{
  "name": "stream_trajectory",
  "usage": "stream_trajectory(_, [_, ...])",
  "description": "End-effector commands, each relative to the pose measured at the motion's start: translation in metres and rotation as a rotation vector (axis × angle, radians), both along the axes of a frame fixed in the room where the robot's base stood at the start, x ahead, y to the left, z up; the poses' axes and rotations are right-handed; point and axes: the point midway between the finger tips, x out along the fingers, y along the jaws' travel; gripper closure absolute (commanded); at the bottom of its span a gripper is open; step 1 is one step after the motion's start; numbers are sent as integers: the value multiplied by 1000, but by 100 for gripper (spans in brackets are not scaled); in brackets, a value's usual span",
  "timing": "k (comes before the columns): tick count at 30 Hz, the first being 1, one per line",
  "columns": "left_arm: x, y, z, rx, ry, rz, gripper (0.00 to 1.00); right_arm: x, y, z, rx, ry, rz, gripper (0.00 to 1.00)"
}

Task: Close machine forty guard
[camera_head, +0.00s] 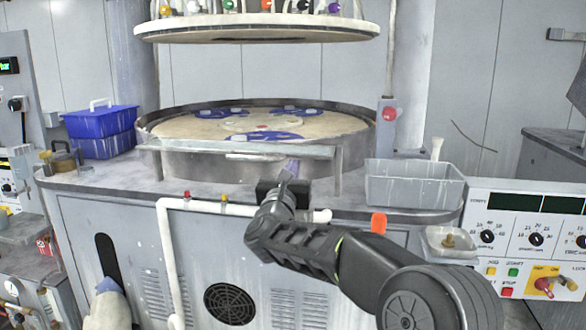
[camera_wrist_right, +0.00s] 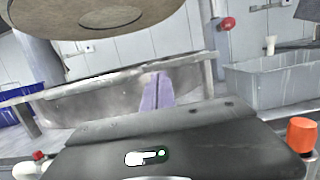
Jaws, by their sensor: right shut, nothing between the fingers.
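A grey metal guard bar (camera_head: 215,149) runs across the front of the round polishing platen (camera_head: 190,127), held on side posts. A short pale handle (camera_head: 255,157) lies along the bar. No number forty is readable. The guard bar also crosses the right wrist view (camera_wrist_right: 105,78), in front of the platen's side wall. My right gripper (camera_head: 290,166) is at the right part of the bar, close in front of it; I cannot tell whether it touches. Its purple-grey fingers (camera_wrist_right: 157,90) are shut together with nothing between them. My left gripper is not in view.
A round upper plate (camera_head: 255,30) hangs over the platen. A grey bin (camera_head: 415,190) stands right of my gripper, and blue boxes (camera_head: 103,128) stand left. A white pipe (camera_head: 240,207), an orange knob (camera_head: 379,223) and a control panel (camera_head: 525,230) are along the front.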

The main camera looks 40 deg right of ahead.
Motion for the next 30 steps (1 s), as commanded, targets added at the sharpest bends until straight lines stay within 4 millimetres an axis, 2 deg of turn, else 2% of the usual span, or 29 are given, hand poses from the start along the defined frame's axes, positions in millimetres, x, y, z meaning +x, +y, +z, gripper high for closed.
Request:
stream_trajectory(5, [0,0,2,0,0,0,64,0,0,2,3,2,0,100])
stream_trajectory(20, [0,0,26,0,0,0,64,-1,1,15,61,41,0,100])
stream_trajectory(26, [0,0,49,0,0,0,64,-1,2,28,110,74,1,100])
stream_trajectory(30, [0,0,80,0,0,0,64,-1,1,45,176,118,1,100])
